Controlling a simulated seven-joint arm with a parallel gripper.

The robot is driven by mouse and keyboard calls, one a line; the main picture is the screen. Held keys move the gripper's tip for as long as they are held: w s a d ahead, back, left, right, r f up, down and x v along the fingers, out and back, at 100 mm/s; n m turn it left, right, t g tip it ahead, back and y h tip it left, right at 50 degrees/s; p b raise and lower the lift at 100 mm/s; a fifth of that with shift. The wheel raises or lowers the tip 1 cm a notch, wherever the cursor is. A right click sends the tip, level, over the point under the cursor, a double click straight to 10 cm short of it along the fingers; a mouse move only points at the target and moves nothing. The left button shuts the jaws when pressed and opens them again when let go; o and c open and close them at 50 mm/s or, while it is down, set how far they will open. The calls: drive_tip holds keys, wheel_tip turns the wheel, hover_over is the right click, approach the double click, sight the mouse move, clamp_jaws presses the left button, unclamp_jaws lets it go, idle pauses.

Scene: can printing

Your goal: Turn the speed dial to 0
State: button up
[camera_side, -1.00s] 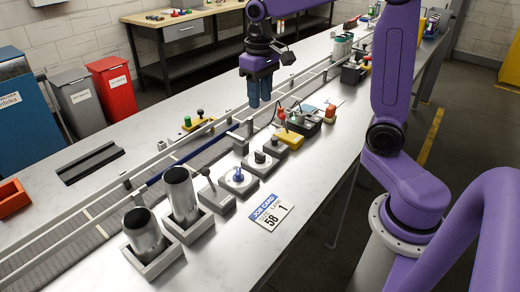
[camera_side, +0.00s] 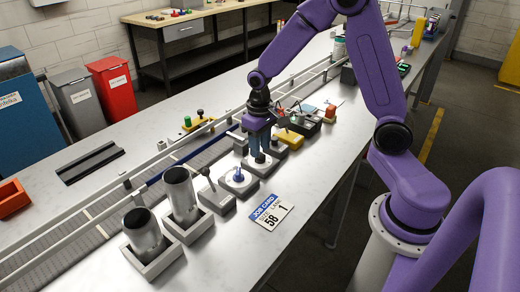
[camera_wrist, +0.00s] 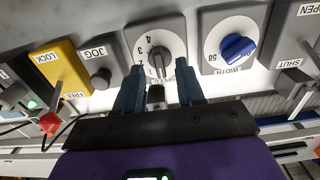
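In the side view the dial's box (camera_side: 258,168) shows beneath my gripper (camera_side: 260,153). In the wrist view my gripper (camera_wrist: 160,70) is open, its two blue-grey fingers apart on either side of the dial's near part. I cannot tell whether they touch it, nor which number the dial points to.
A blue width dial (camera_wrist: 238,46) sits beside the speed dial. On the other side are a jog button (camera_wrist: 100,77) and a yellow lock box (camera_wrist: 62,68) with a red-tipped lever. A job card (camera_side: 270,212) lies on the table, and two metal cans stand in holders.

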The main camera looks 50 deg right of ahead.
drive_tip(key=shift+f, duration=0.9)
clamp_jaws()
